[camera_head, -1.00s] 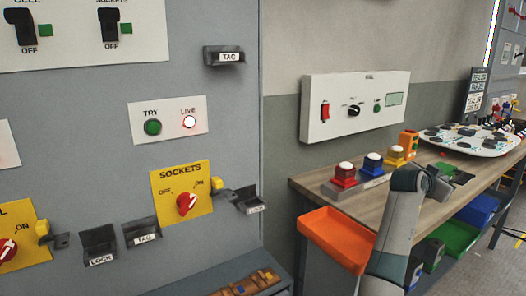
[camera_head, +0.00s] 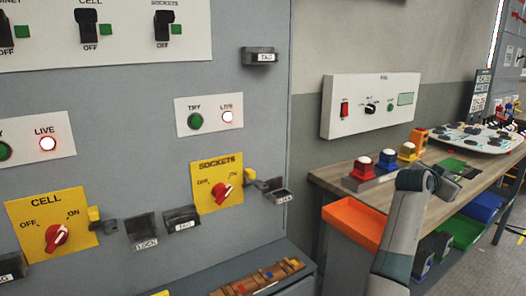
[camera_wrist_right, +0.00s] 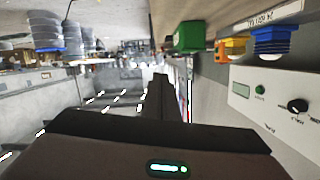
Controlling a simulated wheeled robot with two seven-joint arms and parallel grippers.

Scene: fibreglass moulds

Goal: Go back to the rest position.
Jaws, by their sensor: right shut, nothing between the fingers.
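My right arm rises at the right of the head view, and its gripper (camera_head: 447,184) is partly hidden behind the wrist, over the wooden bench (camera_head: 378,196). In the right wrist view the gripper (camera_wrist_right: 159,82) is a narrow dark shape with its fingers together. Nothing is held in it. My left gripper is not in the head view.
A grey panel with a yellow CELL switch (camera_head: 53,226) and SOCKETS switch (camera_head: 216,187) stands at the left. The bench carries red (camera_head: 362,172), blue (camera_head: 386,160) and yellow (camera_head: 408,152) buttons. An orange bin (camera_head: 352,222) hangs at its front.

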